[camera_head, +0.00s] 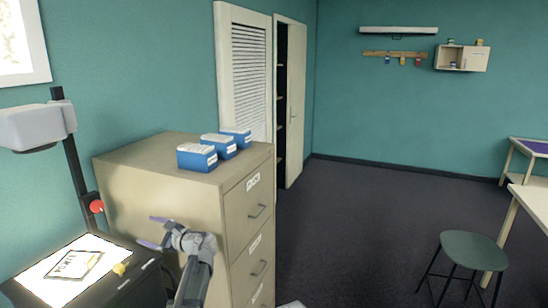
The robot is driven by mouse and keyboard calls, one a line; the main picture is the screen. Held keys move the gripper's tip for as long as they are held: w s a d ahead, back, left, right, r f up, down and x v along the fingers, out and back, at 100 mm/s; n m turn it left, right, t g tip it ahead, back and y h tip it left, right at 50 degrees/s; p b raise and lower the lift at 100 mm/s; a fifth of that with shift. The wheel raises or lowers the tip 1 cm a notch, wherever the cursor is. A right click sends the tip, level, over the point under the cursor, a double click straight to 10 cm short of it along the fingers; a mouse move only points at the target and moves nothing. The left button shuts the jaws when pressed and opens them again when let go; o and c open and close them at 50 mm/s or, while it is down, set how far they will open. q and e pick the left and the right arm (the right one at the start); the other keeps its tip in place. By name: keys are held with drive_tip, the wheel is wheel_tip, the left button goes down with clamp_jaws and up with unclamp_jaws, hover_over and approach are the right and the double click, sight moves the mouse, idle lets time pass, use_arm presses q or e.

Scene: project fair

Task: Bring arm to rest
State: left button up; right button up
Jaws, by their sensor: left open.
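My left gripper (153,232) is open, its two purple-tipped fingers apart and pointing left. Nothing shows between them. Its grey arm rises from the bottom of the view, in front of the beige filing cabinet (160,180). The fingertips are close to the right side of the overhead projector (125,280) in the picture; I cannot tell whether they touch anything. My right gripper is not in view.
The projector has a lit top with a small card (75,265), a post and a head (35,126). Several blue boxes (222,147) stand on the cabinet. A green stool (473,250) and tables (526,200) are at the right. The dark floor (370,210) between is clear.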

use_arm(q)
drive_tip(key=s+d+f+n+g+h, duration=0.3)
drive_tip(key=s+d+f+n+h, duration=0.55)
drive_tip(key=s+d+f, duration=0.8)
drive_tip(key=s+d+f+n+g+h, duration=0.1)
drive_tip(key=s+d+f+h, duration=0.1)
drive_tip(key=s+d, duration=0.6)
drive_tip(key=s+d+f+n+g+h, duration=0.1)
drive_tip(key=s+d+h, duration=0.3)
drive_tip(key=s+d, duration=0.4)
drive_tip(key=shift+d+f+n+g, duration=0.35)
drive_tip(key=shift+d+n+g, duration=0.25)
drive_tip(key=shift+n+g, duration=0.2)
